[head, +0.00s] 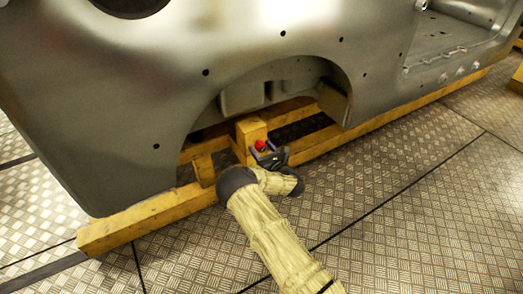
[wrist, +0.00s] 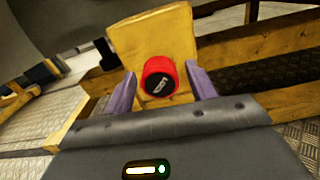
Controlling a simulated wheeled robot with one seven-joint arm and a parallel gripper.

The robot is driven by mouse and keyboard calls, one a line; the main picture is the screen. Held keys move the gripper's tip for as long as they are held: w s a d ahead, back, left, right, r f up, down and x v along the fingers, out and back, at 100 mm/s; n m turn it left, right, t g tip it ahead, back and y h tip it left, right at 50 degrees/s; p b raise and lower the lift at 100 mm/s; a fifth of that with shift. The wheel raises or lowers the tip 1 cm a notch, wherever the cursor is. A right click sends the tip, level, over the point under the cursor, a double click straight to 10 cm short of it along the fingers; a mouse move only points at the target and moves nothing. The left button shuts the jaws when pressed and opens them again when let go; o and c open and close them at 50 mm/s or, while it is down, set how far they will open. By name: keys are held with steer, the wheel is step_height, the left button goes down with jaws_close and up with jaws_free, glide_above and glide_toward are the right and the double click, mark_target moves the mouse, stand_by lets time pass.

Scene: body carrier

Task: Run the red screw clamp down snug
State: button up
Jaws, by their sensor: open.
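The red screw clamp (wrist: 158,77) shows in the wrist view as a round red knob with a dark face, in front of a yellow upright block (wrist: 152,38). In the head view the red clamp (head: 260,145) is small, beside the yellow block (head: 249,132) inside the wheel arch. My gripper (wrist: 163,88) is open, with one purple finger to the left of the knob and one to the right. Gaps show between the knob and both fingers. In the head view my gripper (head: 266,152) is at the clamp, partly hidden by its own wrist.
A grey metal car body (head: 150,90) stands over a yellow carrier frame (head: 150,215). The wheel arch edge is above and around my gripper. Yellow beams (wrist: 260,50) run behind the block. The patterned metal floor (head: 420,200) is clear at the front right.

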steer(key=c, duration=1)
steer(key=shift+m, duration=0.5)
